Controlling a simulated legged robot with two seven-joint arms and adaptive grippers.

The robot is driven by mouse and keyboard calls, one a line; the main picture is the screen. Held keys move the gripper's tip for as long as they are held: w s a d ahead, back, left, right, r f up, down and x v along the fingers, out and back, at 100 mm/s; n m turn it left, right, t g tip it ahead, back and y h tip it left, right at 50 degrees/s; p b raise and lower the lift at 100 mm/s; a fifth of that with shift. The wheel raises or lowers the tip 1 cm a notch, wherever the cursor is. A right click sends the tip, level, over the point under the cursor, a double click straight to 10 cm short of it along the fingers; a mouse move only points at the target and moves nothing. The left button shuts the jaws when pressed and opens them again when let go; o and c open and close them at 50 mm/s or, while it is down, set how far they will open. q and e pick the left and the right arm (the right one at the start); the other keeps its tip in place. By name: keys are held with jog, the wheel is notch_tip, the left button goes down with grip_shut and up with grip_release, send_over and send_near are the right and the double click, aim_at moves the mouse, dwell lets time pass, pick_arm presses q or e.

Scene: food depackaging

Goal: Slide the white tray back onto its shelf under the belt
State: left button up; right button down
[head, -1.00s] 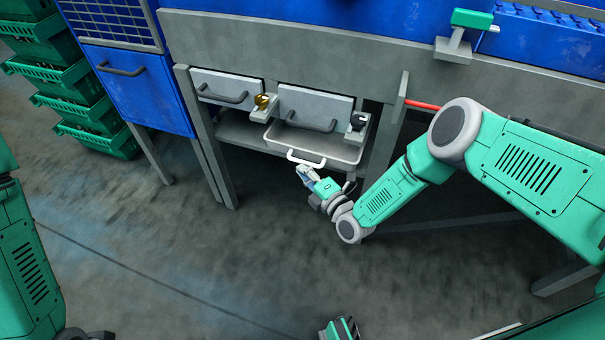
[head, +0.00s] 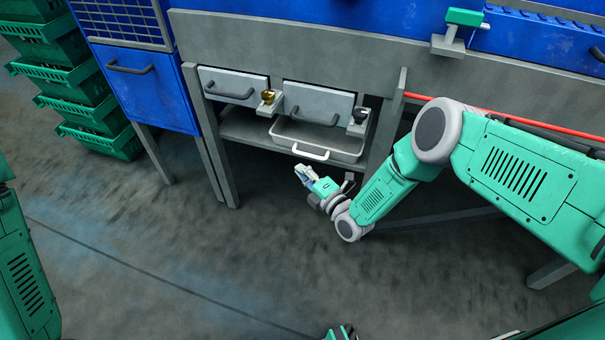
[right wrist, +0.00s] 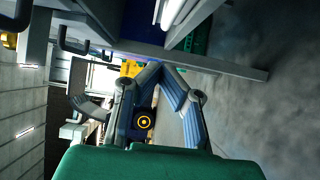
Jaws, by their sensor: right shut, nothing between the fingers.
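The white tray (head: 346,155) sits on the shelf under the belt frame, below the right grey drawer. Its front end sticks out past the drawer front, with its white handle (head: 312,155) facing me. My right gripper (head: 301,168) is just in front of and below the handle, with a small gap between them. Its fingers (right wrist: 157,68) are shut with nothing between them in the right wrist view. The back part of the tray is hidden under the drawer. My left arm shows at the left edge, but I cannot make out its gripper.
Two grey drawers (head: 318,98) with dark handles are above the tray, with a brass knob (head: 267,97) and a dark knob (head: 360,115) on brackets. Grey legs (head: 221,165) flank the shelf. Green crates (head: 95,108) are stacked at left. The floor in front is clear.

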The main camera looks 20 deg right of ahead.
jog(key=s+d+r+m+g+h+p, duration=0.2)
jog(key=s+m+g+p, duration=0.35)
jog(key=s, duration=0.55)
jog(key=s+d+r+m+g+h+p, duration=0.1)
jog(key=s+d+r+m+g+p, duration=0.2)
jog(key=s+m, duration=0.6)
jog(key=s+d+r+m+g+h+p, duration=0.1)
jog(key=s+d+r+m+g, duration=0.1)
jog(key=s, duration=0.4)
jog(key=s+d+r+m+g+h+p, duration=0.1)
jog(key=s+d+r+m+g, duration=0.2)
jog(key=s, duration=0.4)
jog(key=s+d+r+m+g+h+p, duration=0.2)
jog(key=s+d+r, duration=0.1)
jog(key=s, duration=0.4)
jog(key=shift+r, duration=0.3)
jog(key=shift+a+m+g, duration=0.15)
jog(key=shift+m+g, duration=0.1)
